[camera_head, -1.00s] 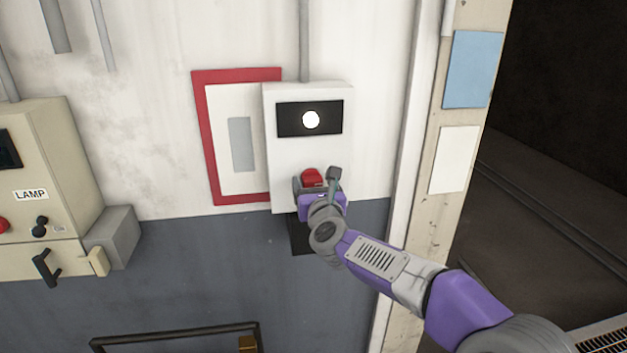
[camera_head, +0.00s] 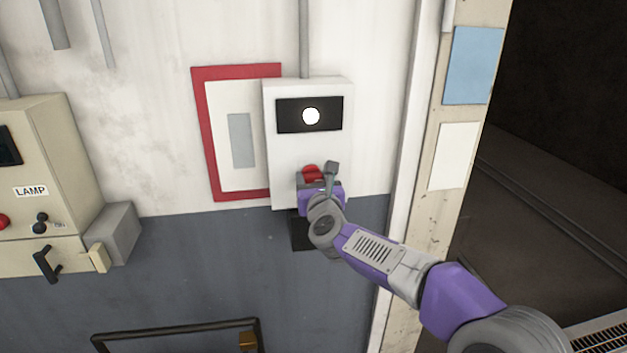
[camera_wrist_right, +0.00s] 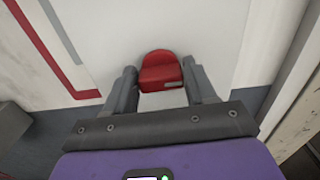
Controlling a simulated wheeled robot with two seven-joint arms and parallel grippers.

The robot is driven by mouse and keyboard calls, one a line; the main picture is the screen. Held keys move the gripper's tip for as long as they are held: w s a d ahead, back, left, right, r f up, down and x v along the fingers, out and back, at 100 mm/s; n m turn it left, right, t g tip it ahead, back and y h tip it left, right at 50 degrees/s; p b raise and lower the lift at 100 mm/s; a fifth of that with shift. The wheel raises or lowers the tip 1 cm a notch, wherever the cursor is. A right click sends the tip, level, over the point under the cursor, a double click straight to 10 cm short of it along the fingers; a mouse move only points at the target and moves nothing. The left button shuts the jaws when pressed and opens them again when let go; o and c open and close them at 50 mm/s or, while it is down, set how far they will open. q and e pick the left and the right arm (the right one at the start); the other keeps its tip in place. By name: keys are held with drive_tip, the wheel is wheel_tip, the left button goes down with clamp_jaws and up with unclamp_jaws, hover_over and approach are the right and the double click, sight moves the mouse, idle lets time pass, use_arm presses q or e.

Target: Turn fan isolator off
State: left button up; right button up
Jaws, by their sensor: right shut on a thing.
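A white isolator box (camera_head: 282,160) is mounted on the wall, with a dark panel (camera_head: 288,117) holding a lit round white lamp (camera_head: 311,116). Its red knob (camera_head: 310,172) sits low on the front and is partly hidden by my right gripper (camera_head: 318,180). In the right wrist view the red knob (camera_wrist_right: 161,72) stands between the two fingers of my right gripper (camera_wrist_right: 160,78), which is shut on it. The fingers come at the knob from the front. My left gripper is not in view.
A red-framed panel (camera_head: 206,140) is just left of the box. A beige cabinet marked LAMP (camera_head: 70,150), with its own red button and black handles, is at the far left. A dark rail (camera_head: 180,333) is below. A doorway opens at right.

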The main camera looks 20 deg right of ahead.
drive_tip(key=n, duration=0.3)
drive_tip(key=shift+a+b, duration=0.1)
drive_tip(key=shift+b, duration=0.3)
drive_tip(key=n, duration=0.9)
drive_tip(key=shift+a+f, duration=0.1)
drive_tip(key=shift+f, duration=0.05)
drive_tip(key=n+p, duration=0.1)
drive_tip(key=n, duration=0.4)
drive_tip(key=shift+f, duration=0.1)
drive_tip(key=shift+n, duration=0.4)
drive_tip(key=shift+c, duration=0.4)
